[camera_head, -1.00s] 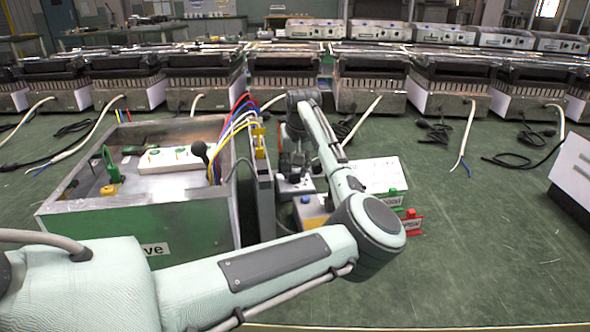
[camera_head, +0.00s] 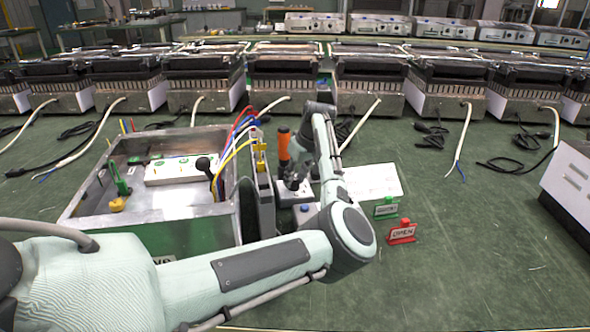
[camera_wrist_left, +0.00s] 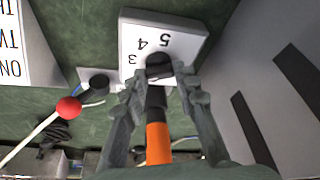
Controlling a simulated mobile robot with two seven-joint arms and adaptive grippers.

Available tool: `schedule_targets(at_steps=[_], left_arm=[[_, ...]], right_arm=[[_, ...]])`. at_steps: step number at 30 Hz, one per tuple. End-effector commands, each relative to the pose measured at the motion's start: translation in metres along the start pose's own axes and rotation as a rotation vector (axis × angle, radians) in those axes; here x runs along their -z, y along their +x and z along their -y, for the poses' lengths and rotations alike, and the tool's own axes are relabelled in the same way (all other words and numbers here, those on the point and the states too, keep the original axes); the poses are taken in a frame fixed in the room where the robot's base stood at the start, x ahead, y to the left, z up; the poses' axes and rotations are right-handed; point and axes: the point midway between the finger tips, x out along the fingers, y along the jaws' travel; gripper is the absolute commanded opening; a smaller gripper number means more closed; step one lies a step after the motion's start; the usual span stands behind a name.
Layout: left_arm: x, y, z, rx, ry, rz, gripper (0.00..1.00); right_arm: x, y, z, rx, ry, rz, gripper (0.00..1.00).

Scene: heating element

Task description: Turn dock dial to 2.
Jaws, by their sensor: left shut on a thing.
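The dock dial is a black knob (camera_wrist_left: 158,66) on a white plate (camera_wrist_left: 190,38) marked 3, 4 and 5 in the left wrist view. My left gripper (camera_wrist_left: 162,80) is shut on the black knob, with one finger on each side. A black-and-orange handle (camera_wrist_left: 158,142) runs between the fingers toward my palm. It stands nearly upright in the head view (camera_head: 283,146); I cannot tell whether it is joined to the knob. The knob's pointer and the 2 mark cannot be made out. My right gripper is not in view.
An open metal box (camera_head: 150,212) with wires stands left of the gripper. A white sheet (camera_head: 372,181), a green sign (camera_head: 386,207) and a red OPEN sign (camera_head: 401,232) are at right. A red ball (camera_wrist_left: 68,107) shows near the plate.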

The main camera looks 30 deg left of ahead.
Motion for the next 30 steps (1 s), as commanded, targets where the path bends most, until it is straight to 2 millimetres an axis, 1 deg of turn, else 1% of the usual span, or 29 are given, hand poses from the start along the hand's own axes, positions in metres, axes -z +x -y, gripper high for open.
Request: schedule_targets(at_steps=[3, 6, 15, 21, 30], left_arm=[[0.0018, -0.0005, 0.0000, 0.039, -0.086, -0.002, 0.00], [0.0016, 0.0001, -0.0008, 0.066, -0.154, -0.002, 0.00], [0.0019, 0.0010, -0.0016, 0.122, -0.295, -0.003, 0.00], [0.0015, 0.0005, -0.0021, 0.138, -0.335, -0.001, 0.00], [0.0015, 0.0003, -0.0022, 0.141, -0.344, -0.001, 0.00]], right_arm=[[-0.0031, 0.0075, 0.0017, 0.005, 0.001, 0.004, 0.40], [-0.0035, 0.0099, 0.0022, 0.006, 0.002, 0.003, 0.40], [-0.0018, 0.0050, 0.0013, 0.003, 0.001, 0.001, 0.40], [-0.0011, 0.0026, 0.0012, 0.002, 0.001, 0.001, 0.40], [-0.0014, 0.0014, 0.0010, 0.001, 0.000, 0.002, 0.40]])
